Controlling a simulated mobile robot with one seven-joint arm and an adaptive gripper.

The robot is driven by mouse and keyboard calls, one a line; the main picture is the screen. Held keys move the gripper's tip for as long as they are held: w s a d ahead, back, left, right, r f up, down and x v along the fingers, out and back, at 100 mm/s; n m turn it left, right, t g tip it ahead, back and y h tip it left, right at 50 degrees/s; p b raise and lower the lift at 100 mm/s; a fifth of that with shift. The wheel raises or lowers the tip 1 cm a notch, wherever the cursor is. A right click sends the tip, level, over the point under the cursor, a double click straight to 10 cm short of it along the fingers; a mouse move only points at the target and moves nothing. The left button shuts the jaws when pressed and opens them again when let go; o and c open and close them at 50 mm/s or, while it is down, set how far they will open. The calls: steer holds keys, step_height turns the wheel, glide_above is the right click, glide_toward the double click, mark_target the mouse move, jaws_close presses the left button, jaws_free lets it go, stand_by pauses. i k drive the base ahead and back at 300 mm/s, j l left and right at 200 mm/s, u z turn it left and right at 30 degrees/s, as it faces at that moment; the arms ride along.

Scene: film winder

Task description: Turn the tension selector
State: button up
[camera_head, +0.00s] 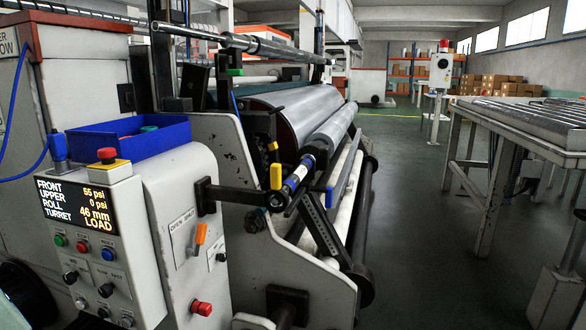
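The control box (105,215) stands at the left with a lit display (80,203) reading FRONT 55 psi, UPPER 0 psi, ROLL 46 mm, TURRET LOAD. Below the display are green, red and blue buttons. Under them are several black selector knobs, one at the left (70,276) and a larger one (106,290) near the middle. Their small labels are mostly too small to read, so I cannot tell which knob is the tension selector. An orange-handled lever (200,235) sits on the white side panel. My gripper is not in view.
A red emergency button (106,155) tops the box, and another red button (202,308) is low on the side panel. A blue bin (130,137) sits behind. The winder's rolls (300,110) fill the middle. The floor (425,200) is clear before the roller table (530,122).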

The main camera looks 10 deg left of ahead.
mark_target(70, 277)
steer(key=i+l+u, duration=0.3)
steer(key=l, duration=0.25)
steer(key=i+l+u, duration=0.15)
steer(key=l, duration=0.2)
steer(key=i+l+u, duration=0.1)
steer(key=l, duration=0.25)
steer(key=i+l+u, duration=0.15)
steer(key=l, duration=0.2)
steer(key=i, duration=0.05)
